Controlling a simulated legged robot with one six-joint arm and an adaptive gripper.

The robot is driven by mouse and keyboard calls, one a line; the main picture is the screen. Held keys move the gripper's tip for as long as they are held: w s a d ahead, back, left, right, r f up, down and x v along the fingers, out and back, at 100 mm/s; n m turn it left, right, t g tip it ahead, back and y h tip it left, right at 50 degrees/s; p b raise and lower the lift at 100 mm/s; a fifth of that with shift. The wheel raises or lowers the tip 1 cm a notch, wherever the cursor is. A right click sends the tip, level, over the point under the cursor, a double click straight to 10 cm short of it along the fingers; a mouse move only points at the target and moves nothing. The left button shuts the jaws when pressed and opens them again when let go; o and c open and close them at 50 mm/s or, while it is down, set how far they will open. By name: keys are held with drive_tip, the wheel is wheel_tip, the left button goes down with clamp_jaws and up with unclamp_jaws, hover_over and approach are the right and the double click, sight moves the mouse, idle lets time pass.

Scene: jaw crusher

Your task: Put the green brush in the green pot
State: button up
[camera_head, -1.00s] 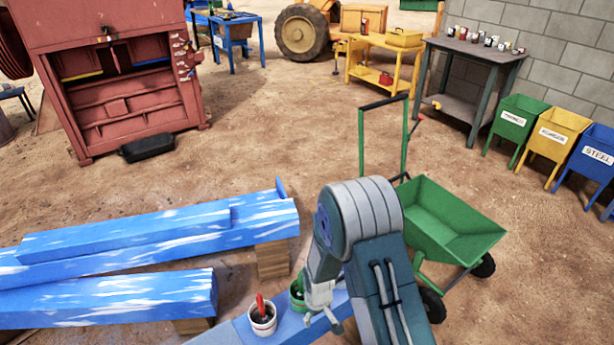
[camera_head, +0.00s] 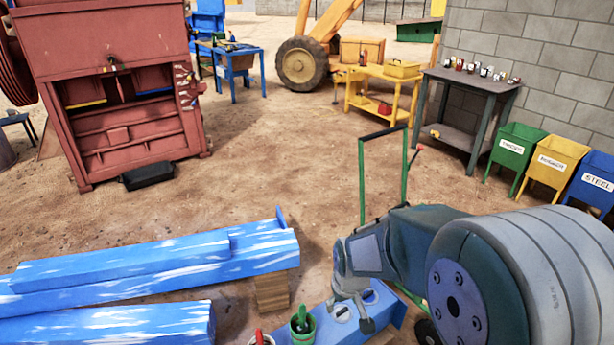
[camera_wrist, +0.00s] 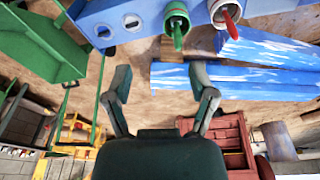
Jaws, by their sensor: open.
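The green pot (camera_head: 303,334) stands on the blue beam at the bottom of the head view. The green brush (camera_head: 301,314) is in it, with its handle sticking up out of the rim. In the wrist view, the green pot (camera_wrist: 176,10) and green brush (camera_wrist: 177,38) show at the top, the brush handle still in the pot. My gripper (camera_wrist: 160,76) is open and empty, its fingers apart from the pot and brush. In the head view, my gripper (camera_head: 354,316) is just right of the green pot, over the blue beam.
A white pot (camera_wrist: 216,10) with a red brush (camera_wrist: 230,27) stands beside the green pot. The blue beam (camera_wrist: 155,18) has round holes. Blue-and-white beams (camera_head: 150,260) lie at left. A green wheelbarrow (camera_wrist: 40,45) stands close by. Open ground lies beyond.

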drive_tip(key=s+d+r+m+t, duration=0.1)
drive_tip(key=s+d+r+m, duration=0.1)
drive_tip(key=s+r, duration=0.7)
drive_tip(key=s+d+r+m+t, duration=0.2)
drive_tip(key=s+d+r, duration=0.3)
drive_tip(key=s+r, duration=0.4)
drive_tip(key=shift+s+d+r, duration=0.2)
drive_tip(key=shift+s+r, duration=0.05)
drive_tip(key=shift+s, duration=0.15)
idle(0.3)
